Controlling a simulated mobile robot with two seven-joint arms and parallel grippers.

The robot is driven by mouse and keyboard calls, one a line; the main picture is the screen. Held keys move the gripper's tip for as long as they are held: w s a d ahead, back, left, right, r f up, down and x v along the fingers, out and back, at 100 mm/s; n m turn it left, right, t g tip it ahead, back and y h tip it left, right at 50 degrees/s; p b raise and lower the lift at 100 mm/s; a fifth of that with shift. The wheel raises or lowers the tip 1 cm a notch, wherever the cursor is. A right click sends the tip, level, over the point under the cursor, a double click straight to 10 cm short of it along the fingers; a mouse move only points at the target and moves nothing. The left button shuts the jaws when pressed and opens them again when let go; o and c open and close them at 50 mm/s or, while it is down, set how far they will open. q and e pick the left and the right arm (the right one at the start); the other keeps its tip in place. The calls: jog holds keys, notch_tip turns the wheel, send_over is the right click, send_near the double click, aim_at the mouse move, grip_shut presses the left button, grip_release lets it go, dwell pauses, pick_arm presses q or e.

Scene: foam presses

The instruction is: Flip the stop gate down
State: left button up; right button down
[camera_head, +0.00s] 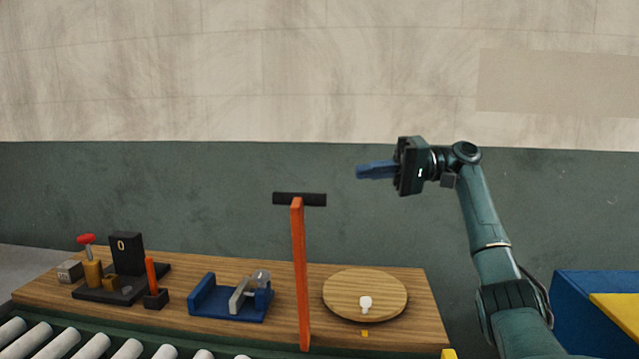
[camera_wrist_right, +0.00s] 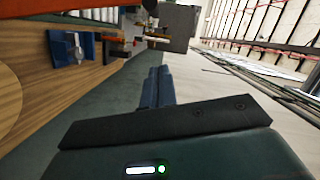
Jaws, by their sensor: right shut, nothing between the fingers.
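The stop gate appears to be the tall orange bar (camera_head: 299,265) with a black crosspiece (camera_head: 300,199) on top. It stands upright at the front edge of the wooden table. An orange strip (camera_wrist_right: 45,22) at the top left of the right wrist view looks like part of this bar. My right gripper (camera_head: 358,171) is up in the air to the right of the crosspiece and a little higher, apart from it. Its blue fingers point left and are closed together with nothing between them; they also show in the right wrist view (camera_wrist_right: 158,80). My left gripper is in neither view.
On the wooden table (camera_head: 420,310) stand a round wooden disc (camera_head: 350,290) with a white knob, a blue vise-like fixture (camera_head: 205,298), and a black stand (camera_head: 127,254) with a red-topped lever (camera_head: 87,240). Rollers (camera_head: 125,349) run along the front. A blue-and-yellow box (camera_head: 580,300) is at right.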

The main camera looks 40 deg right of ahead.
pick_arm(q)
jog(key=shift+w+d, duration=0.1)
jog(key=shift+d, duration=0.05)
pick_arm(e)
jog(key=shift+d, duration=0.1)
jog(key=shift+r, duration=0.1)
pick_arm(q)
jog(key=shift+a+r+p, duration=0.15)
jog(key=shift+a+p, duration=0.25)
jog(key=shift+p, duration=0.55)
pick_arm(e)
jog(key=w+a+f, duration=0.2)
jog(key=w+a, duration=0.2)
jog(key=a, duration=0.7)
jog(key=shift+f, duration=0.2)
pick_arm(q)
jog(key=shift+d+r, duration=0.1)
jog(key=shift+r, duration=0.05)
